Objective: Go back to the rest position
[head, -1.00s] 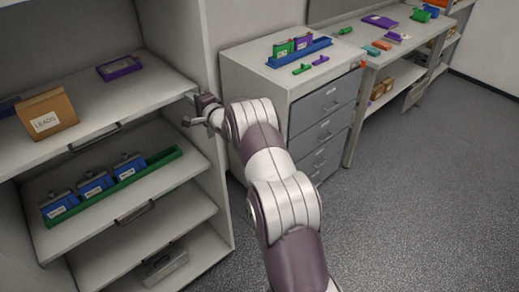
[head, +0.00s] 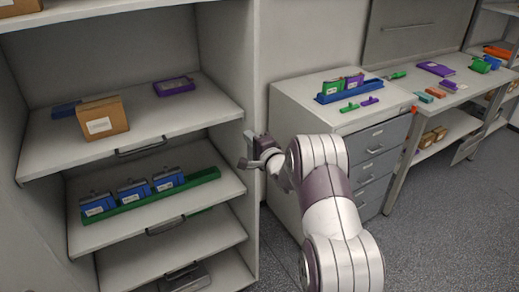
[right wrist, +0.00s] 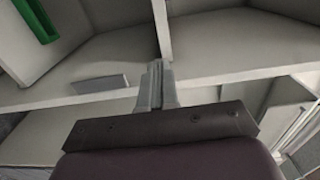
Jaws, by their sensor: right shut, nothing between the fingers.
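My right gripper (head: 257,160) is in front of the right upright of the shelf cabinet (head: 253,60) in the head view, at about the height of the upper shelf. In the right wrist view its fingers (right wrist: 157,75) are together with nothing between them, and pale shelf boards show beyond them. Its arm comes in from the lower right. My left gripper is not in the head view.
The cabinet shelves hold a cardboard box (head: 102,117), a purple tray (head: 174,86) and several blue units in a green rack (head: 150,196). A drawer cabinet (head: 382,135) with a blue rack (head: 342,95) stands to the right. A workbench (head: 455,100) follows. Floor is free at the lower right.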

